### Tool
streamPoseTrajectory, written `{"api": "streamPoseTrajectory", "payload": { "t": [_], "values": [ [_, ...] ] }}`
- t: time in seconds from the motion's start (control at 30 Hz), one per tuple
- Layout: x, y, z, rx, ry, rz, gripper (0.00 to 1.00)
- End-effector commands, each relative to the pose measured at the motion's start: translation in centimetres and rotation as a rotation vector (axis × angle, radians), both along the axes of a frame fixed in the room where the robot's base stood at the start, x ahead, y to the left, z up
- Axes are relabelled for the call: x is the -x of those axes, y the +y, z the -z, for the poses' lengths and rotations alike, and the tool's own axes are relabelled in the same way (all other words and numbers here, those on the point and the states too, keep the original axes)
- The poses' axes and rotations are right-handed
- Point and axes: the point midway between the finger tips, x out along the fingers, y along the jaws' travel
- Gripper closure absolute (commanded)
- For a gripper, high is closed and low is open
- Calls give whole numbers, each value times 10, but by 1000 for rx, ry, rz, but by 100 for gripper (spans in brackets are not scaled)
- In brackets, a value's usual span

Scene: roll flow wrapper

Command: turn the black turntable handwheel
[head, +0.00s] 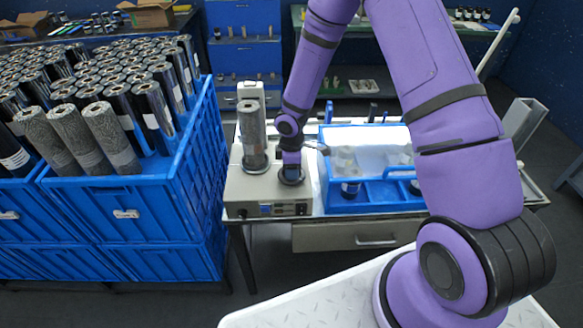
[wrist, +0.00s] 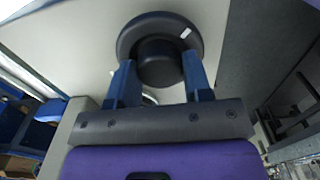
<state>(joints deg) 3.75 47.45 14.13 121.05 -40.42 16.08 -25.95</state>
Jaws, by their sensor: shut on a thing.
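The black turntable handwheel (wrist: 126,40) shows in the wrist view as a dark round disc with a raised hub (wrist: 160,62) and a small white mark on its rim. In the head view the handwheel (head: 291,177) lies on the top of the beige wrapper machine (head: 240,190), at the right of its standing roll (head: 252,135). My gripper (wrist: 160,75) points down at the handwheel, its two blue fingers on either side of the hub, shut on it. In the head view my gripper (head: 291,168) partly hides the handwheel.
A blue tray (head: 370,208) with jars stands close at the right of the machine. Blue crates (head: 180,215) full of dark and grey rolls stand at the left. A table with a drawer (head: 345,237) bears the machine. Shelves stand behind.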

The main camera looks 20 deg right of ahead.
Motion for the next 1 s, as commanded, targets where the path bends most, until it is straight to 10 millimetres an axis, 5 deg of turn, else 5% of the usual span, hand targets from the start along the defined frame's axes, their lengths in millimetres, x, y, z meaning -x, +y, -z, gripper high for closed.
{"api": "streamPoseTrajectory", "payload": {
  "t": [0.77, 0.8, 0.9, 1.0],
  "values": [
    [-1, -1, 0, 1, -2, -102, 78],
    [-1, -1, 0, 1, -2, -102, 48],
    [-1, 0, 0, 1, -2, -102, 29],
    [-1, 0, 0, 0, -1, -102, 29]
  ]
}}
